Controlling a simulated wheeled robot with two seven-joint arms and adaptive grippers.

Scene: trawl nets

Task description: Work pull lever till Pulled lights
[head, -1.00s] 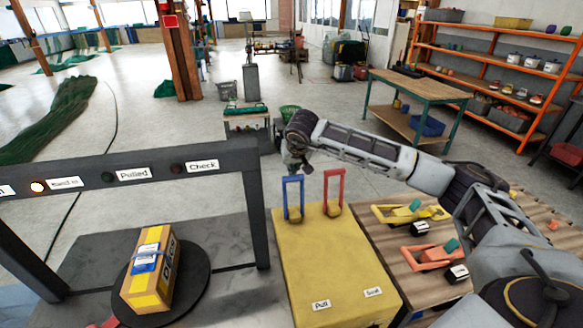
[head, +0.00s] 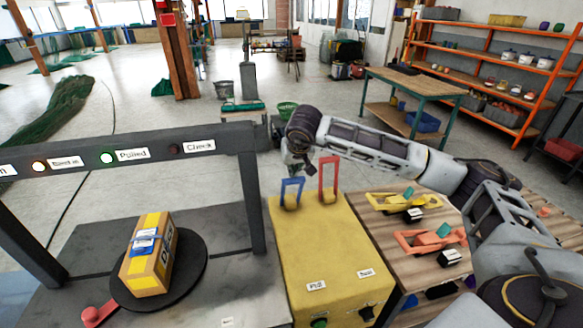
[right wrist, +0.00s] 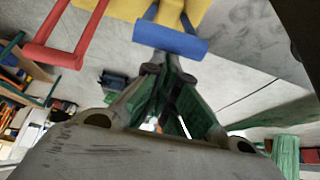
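The Pulled light (head: 106,158) glows green on the dark overhead bar (head: 215,140). The blue lever (head: 291,191) stands on the yellow console (head: 318,245), on the side labelled Pull, and leans lower than the red lever (head: 329,178) beside it. My right gripper (head: 293,168) is just above and behind the blue lever. In the right wrist view, its fingers (right wrist: 165,64) come together at the blue handle bar (right wrist: 170,38), seemingly touching it; the bar does not clearly lie between them. My left gripper is out of view.
A strapped box (head: 150,255) sits on a black turntable (head: 195,270) at left. Yellow and orange tools (head: 430,238) lie on the wooden table right of the console.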

